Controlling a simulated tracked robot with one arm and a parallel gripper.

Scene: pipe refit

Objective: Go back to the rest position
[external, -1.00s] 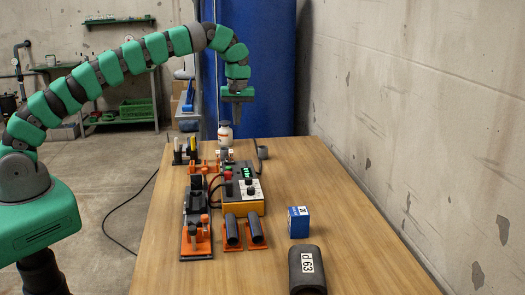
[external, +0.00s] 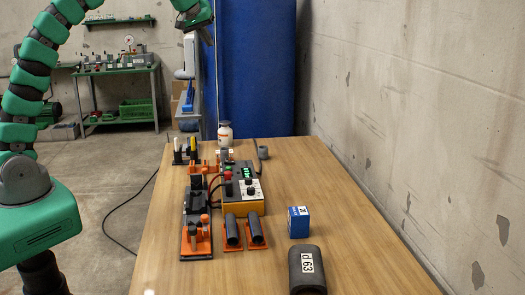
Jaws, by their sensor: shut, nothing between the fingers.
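My gripper (external: 196,22) is at the top of the external view, left of the blue panel and well above the far end of the table. It is apart from everything on the table. Its fingers are small and partly seen from the side; they look shut and hold nothing. My green and grey segmented arm rises at the left, and part of it is cut off by the top edge of the picture.
The wooden table (external: 330,215) holds a control box (external: 243,190), a clamp fixture (external: 197,225), two black pipe pieces on orange holders, a white bottle (external: 225,134), a blue box (external: 298,222) and a black pipe marked d 63 (external: 307,275). A wall stands at right.

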